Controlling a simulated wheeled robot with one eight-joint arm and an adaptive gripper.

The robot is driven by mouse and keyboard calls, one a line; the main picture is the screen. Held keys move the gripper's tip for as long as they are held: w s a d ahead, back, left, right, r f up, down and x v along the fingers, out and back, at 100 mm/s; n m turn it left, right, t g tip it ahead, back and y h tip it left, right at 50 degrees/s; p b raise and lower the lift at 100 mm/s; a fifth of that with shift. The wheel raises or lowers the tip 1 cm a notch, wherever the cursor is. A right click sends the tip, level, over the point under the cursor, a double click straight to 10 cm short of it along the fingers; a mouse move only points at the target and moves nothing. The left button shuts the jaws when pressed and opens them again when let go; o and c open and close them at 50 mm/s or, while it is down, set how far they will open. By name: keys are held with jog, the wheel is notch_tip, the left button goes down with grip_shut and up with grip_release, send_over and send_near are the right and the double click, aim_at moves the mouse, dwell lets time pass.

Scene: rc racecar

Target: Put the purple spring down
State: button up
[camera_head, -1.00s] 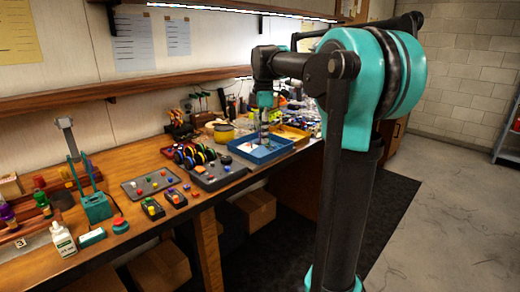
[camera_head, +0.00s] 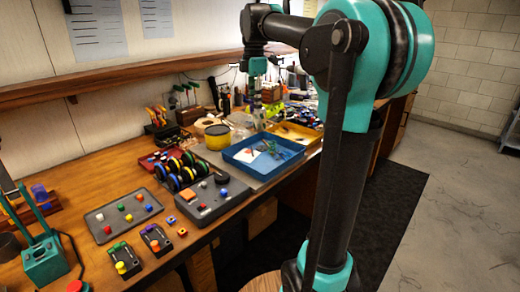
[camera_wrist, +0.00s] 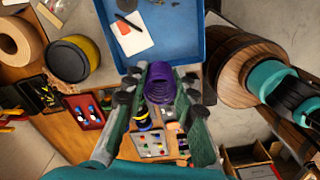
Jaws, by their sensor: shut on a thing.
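The purple spring (camera_wrist: 159,84) is a coiled ring in the wrist view. It sits between the fingertips of my gripper (camera_wrist: 160,88), which is shut on it. In the head view my gripper (camera_head: 256,98) hangs pointing down over the workbench, near the blue tray (camera_head: 239,167). I cannot clearly make out the spring in the head view. In the wrist view the blue tray (camera_wrist: 187,40) lies beyond the fingertips, with a pale sheet and a dark tool in it.
A yellow tub (camera_head: 218,138) stands left of the tray. A yellow tray (camera_head: 306,139) lies behind it. Black-and-coloured wheels (camera_head: 184,174), a dark control panel (camera_head: 212,203) and a grey button board (camera_head: 124,215) crowd the bench. Bare wood (camera_head: 60,182) shows at the left.

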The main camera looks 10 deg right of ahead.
send_over(255, 162)
notch_tip(255, 162, down, 16)
jog(key=shift+s+r, duration=0.1)
jog(key=shift+r, duration=0.1)
jog(key=shift+f, duration=2.2)
jog(key=shift+f, duration=0.15)
jog(key=o, duration=0.8)
jog(key=shift+c, duration=0.2)
notch_tip(255, 162, up, 12)
jog(key=shift+r, duration=0.2)
